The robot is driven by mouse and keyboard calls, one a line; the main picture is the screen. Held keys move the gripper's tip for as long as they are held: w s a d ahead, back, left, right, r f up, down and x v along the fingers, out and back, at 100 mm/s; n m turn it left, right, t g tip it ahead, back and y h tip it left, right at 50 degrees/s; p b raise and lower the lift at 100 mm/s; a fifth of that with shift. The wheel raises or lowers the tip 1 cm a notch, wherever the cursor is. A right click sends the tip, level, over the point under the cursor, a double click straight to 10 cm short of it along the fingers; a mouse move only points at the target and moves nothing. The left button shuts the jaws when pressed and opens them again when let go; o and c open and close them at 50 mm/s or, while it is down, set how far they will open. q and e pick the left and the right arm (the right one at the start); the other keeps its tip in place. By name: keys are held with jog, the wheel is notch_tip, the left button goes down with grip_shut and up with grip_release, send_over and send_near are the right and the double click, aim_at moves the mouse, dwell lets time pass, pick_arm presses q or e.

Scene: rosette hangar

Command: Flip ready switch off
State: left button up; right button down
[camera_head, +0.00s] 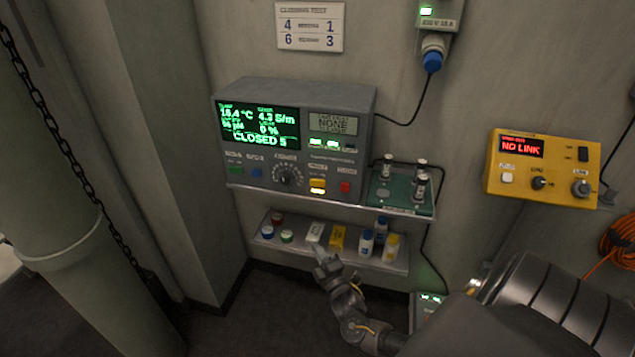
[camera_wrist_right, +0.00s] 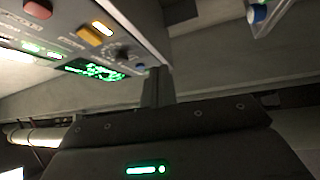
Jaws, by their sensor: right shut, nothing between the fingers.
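No label in view can be read as "ready", so I cannot tell which control is the ready switch. A grey console (camera_head: 366,100) on the wall has a green-lit screen, a knob (camera_head: 288,175) and coloured buttons. My right gripper (camera_head: 318,252) is shut and empty, in front of the small shelf below the console. In the right wrist view its fingers (camera_wrist_right: 158,86) point toward the wall near the console (camera_wrist_right: 150,20), apparently apart from it. My left gripper is out of view.
The lower shelf (camera_head: 262,246) holds several small jars, bottles and boxes close to my right gripper. A green board (camera_head: 385,200) with metal posts stands right of the console. A hanging chain (camera_head: 60,150) and thick pipe are at left. Cables run down the wall.

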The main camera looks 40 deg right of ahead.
aim_at(317, 183)
notch_tip(317, 183, up, 15)
jog(key=w+n+t, duration=0.1)
jog(key=n+t, duration=0.1)
jog(key=t, duration=0.2)
jog(key=shift+w+n+t+h, duration=0.15)
jog(key=shift+n+t+h, duration=0.25)
jog(key=shift+f, duration=0.1)
jog(key=shift+w+d+b, duration=2.35)
jog(key=shift+w+d, duration=0.65)
jog(key=shift+d, duration=0.25)
jog(key=shift+w+d, duration=0.1)
jog(key=shift+d, duration=0.05)
